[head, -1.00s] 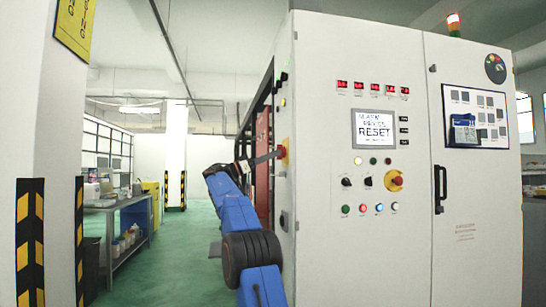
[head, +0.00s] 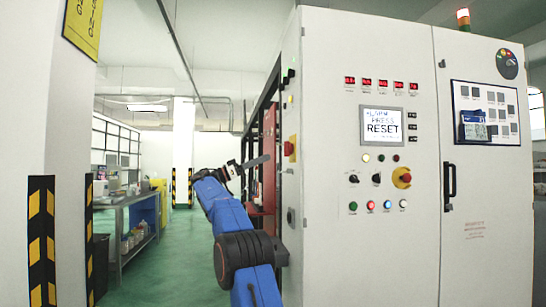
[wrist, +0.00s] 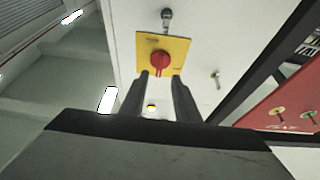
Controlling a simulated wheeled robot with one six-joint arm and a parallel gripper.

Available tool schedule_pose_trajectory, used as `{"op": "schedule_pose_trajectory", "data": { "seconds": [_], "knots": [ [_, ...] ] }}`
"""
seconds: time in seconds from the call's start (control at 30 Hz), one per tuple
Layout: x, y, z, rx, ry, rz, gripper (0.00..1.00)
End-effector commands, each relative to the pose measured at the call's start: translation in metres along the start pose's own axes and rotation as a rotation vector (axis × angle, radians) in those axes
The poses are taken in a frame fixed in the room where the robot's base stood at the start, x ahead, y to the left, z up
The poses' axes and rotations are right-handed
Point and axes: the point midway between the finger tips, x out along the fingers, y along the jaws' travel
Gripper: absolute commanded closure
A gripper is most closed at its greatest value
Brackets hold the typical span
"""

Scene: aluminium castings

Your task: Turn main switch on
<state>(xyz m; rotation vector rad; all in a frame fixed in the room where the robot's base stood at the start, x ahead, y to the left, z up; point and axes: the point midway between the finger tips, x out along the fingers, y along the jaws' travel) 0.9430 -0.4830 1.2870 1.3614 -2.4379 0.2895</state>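The main switch is a red rotary knob (wrist: 160,58) on a yellow plate, on the side face of the white cabinet. In the head view the switch (head: 290,148) shows edge-on. Its handle looks roughly upright in the wrist view; I cannot read its position marks. My gripper (wrist: 160,76) is open, with two dark fingers apart and nothing between them. The fingertips point at the knob and appear just below it in the wrist view. In the head view my gripper (head: 268,158) is left of the switch with a small visible gap.
The white cabinet (head: 330,240) fills the right side, with a display (head: 382,125) and another red knob (head: 402,178) on its front. A red panel (wrist: 275,110) is to the right in the wrist view. A striped pillar (head: 42,240) stands left; green floor lies between.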

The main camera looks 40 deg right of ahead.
Motion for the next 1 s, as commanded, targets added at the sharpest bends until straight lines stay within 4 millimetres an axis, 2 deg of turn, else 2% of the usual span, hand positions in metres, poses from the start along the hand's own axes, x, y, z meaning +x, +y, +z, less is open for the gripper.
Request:
{"op": "schedule_pose_trajectory", "data": {
  "seconds": [0.03,0.2,0.43,0.6,1.0],
  "knots": [
    [-0.012,-0.001,0.001,-0.001,0.000,-0.002,0.71],
    [-0.045,-0.001,0.001,-0.001,0.000,-0.001,0.71],
    [-0.078,-0.001,0.001,-0.001,0.001,-0.001,0.71],
    [-0.089,0.000,0.000,0.000,0.000,0.000,0.71],
    [-0.090,0.000,0.001,-0.001,0.000,0.000,0.71]
  ]
}}
